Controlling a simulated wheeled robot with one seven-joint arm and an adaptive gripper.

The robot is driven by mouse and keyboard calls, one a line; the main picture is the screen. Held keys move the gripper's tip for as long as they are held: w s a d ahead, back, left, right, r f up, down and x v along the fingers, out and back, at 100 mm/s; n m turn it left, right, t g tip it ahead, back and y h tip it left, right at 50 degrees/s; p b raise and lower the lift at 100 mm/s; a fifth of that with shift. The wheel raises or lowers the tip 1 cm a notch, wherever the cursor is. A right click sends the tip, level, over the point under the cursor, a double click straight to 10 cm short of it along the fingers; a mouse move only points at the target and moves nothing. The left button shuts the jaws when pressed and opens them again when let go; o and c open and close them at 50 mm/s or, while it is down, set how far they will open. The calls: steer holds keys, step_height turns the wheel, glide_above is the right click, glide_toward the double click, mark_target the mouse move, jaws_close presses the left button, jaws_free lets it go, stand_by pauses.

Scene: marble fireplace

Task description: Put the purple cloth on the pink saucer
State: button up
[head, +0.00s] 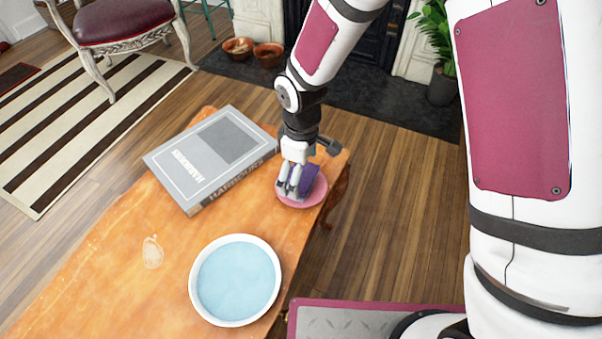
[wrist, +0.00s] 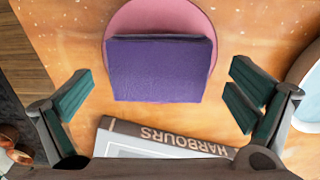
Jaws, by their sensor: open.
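The purple cloth (wrist: 160,70) lies on the pink saucer (wrist: 160,14), folded into a rough rectangle, in the wrist view. It covers much of the saucer, and the saucer's rim shows beyond it. In the head view the cloth (head: 306,180) shows partly behind my gripper, on the saucer (head: 314,198) near the table's far right corner. My gripper (wrist: 157,97) is open, with its fingers wide apart on either side of the cloth and not touching it. In the head view my gripper (head: 290,190) is over the saucer.
A grey book (head: 190,152) lies left of the saucer on the wooden table (head: 100,250). A white bowl with a pale blue inside (head: 236,280) stands nearer the front. Bare tabletop lies between them. The table's right edge is close to the saucer.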

step_height(320, 180, up, 10)
steer(key=p, duration=0.3)
steer(key=shift+d+r, duration=0.1)
steer(key=s+d+r+m+h, duration=0.1)
steer(key=s+d+r+m, duration=0.25)
steer(key=d+r, duration=0.45)
steer(key=s+d+r+m, duration=0.3)
steer(key=s+d+r, duration=0.2)
steer(key=d+r, duration=0.3)
steer(key=s+d+r+m, duration=0.1)
steer(key=s+d+m, duration=0.1)
steer(key=s, duration=0.4)
steer(key=s+d+r+m, duration=0.2)
steer(key=s+m, duration=0.1)
steer(key=s, duration=0.4)
steer(key=s+d+r+m+y, duration=0.1)
steer(key=s+d+r+m, duration=0.1)
steer(key=s, duration=0.4)
steer(key=shift+s, duration=0.35)
steer(key=shift+m, duration=0.25)
